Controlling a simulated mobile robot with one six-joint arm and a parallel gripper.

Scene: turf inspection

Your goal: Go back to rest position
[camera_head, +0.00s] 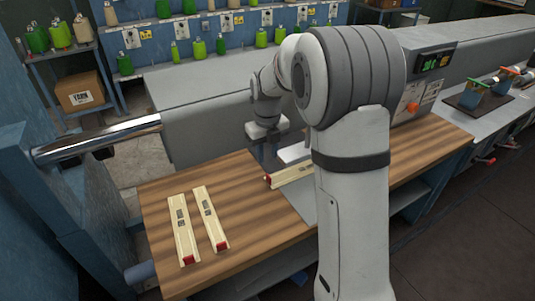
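My arm stands in the middle of the camera_head view and bends over to the left. My gripper (269,158) points down above the back part of the wooden table (160,215). Its fingertips are small and partly blend with the grey behind, so its opening is unclear. No object shows clearly in it. A pale wooden strip (286,177) with a red end lies just in front of it, its right part hidden by my arm. Two similar strips, a left one (182,228) and a right one (209,215), lie side by side at the table's left.
A long grey machine body (205,115) stands behind the table. A metal roller (95,140) sticks out at left. Shelves with green bottles and a cardboard box (80,93) are behind.

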